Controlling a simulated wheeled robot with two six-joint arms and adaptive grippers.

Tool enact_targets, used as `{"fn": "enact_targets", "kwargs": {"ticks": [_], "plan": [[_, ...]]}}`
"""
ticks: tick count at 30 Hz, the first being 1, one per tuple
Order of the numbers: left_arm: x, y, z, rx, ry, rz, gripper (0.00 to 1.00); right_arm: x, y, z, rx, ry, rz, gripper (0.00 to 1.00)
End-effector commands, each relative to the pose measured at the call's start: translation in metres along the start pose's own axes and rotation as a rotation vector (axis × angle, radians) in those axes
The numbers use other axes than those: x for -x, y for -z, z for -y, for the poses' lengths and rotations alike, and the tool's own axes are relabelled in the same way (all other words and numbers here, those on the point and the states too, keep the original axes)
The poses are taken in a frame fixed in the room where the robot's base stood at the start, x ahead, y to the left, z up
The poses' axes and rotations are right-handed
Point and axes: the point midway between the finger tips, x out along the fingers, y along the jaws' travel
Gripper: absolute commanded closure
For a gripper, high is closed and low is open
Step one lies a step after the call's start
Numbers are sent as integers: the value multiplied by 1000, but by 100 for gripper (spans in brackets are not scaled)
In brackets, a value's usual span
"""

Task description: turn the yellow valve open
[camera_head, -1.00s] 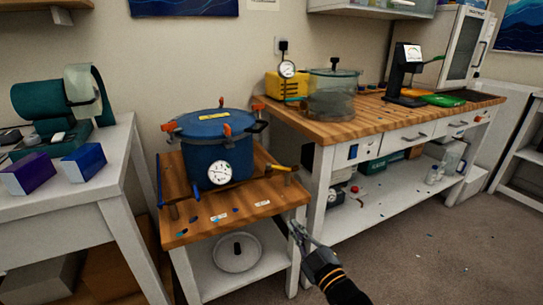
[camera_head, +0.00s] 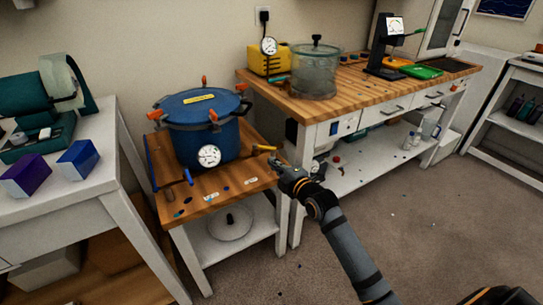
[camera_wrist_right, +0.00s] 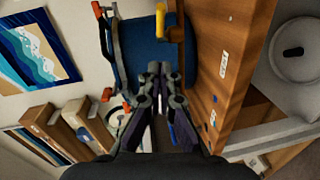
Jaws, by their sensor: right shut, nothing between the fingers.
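The yellow valve (camera_head: 264,148) is a small yellow handle at the right side of the blue pressure pot (camera_head: 208,146), low above the wooden stand top. In the right wrist view the yellow handle (camera_wrist_right: 161,20) shows at the top, beside the blue pot wall (camera_wrist_right: 147,52). My right gripper (camera_head: 277,163) is just right of and slightly below the valve in the head view, close to the stand's edge. Its fingers (camera_wrist_right: 160,68) are shut and empty, pointing toward the pot and valve, with a visible gap to the handle. My left gripper is out of view.
The pot has a round gauge (camera_head: 209,156) and orange lid clamps. A blue handle (camera_head: 188,177) is at its front left. The wooden stand (camera_head: 232,183) has a lower shelf with a white round lid (camera_head: 230,224). The workbench (camera_head: 350,100) stands to the right. Open floor lies in front.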

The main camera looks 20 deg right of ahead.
Motion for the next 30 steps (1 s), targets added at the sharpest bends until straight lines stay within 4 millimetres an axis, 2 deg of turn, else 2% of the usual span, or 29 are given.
{"fn": "enact_targets", "kwargs": {"ticks": [1,6,12,18,30], "plan": [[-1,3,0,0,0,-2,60,-12,0,1,-6,-2,0,100],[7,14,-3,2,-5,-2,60,-46,0,0,-2,-1,-1,100],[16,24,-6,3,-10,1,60,-64,-22,0,2,0,1,100],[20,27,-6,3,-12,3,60,-69,-28,0,0,0,1,100],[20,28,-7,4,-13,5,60,-68,-28,1,1,1,-2,100]]}}
